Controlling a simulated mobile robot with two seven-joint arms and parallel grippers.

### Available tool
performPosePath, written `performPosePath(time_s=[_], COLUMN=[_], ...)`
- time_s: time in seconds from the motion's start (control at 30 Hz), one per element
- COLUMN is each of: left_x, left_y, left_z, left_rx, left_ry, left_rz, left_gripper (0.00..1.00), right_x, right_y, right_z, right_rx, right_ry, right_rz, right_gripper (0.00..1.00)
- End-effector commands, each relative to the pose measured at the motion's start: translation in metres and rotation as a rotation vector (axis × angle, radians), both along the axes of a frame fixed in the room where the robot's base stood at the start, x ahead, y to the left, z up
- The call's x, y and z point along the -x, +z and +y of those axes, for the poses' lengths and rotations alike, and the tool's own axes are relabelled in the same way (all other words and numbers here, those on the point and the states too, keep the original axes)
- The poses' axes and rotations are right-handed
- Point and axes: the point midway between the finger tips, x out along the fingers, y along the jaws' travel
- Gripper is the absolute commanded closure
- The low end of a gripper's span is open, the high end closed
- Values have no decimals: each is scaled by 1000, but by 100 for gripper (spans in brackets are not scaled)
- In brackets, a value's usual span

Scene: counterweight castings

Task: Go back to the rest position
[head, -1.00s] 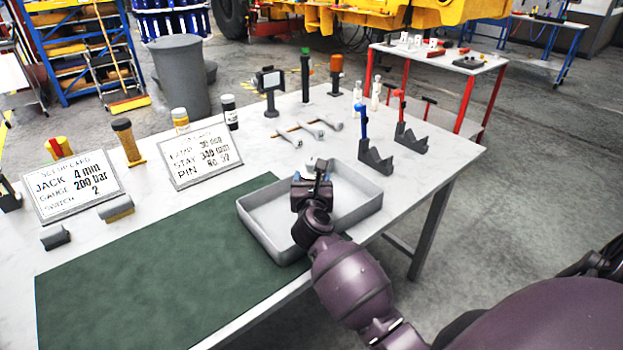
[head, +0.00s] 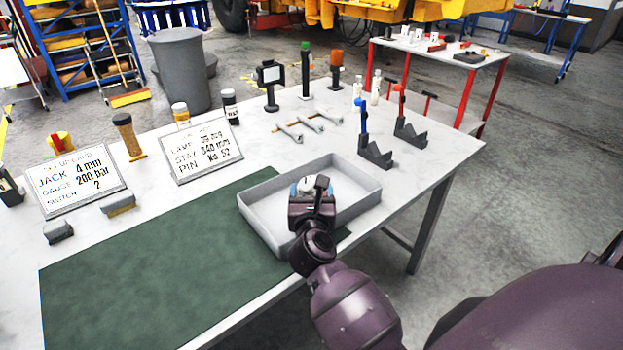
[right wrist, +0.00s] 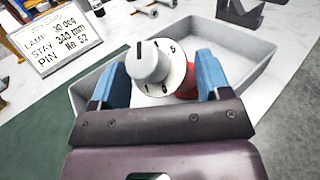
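My right gripper (head: 308,187) is over the grey tray (head: 258,236), coming in from the lower right in the head view. In the right wrist view its two blue fingers (right wrist: 160,82) stand apart on either side of a white rotary switch (right wrist: 150,62). The switch has a round knob with a dark mark, a numbered dial and a bit of red at its side. It appears gripped between the fingers; the exact contact is partly hidden. The switch (head: 307,183) also shows small in the head view. My left gripper is not in view.
A green mat (head: 140,270) covers the table's front left. Two text cards (head: 80,182) stand behind it.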

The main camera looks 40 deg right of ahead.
Motion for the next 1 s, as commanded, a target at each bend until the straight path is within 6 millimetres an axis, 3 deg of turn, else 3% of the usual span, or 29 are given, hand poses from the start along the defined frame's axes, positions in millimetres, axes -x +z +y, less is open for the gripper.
performPosePath(time_s=[0.2,0.63,0.77,1.0], left_x=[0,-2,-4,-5], left_y=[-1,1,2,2], left_z=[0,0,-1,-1], left_rx=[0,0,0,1], left_ry=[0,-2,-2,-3], left_rz=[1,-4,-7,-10], left_gripper=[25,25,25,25], right_x=[22,30,37,59], right_y=[-1,6,25,54], right_z=[15,21,29,72], right_rx=[-2,62,275,889], right_ry=[0,21,90,295], right_rz=[1,-6,-19,6], right_gripper=[29,29,29,29])
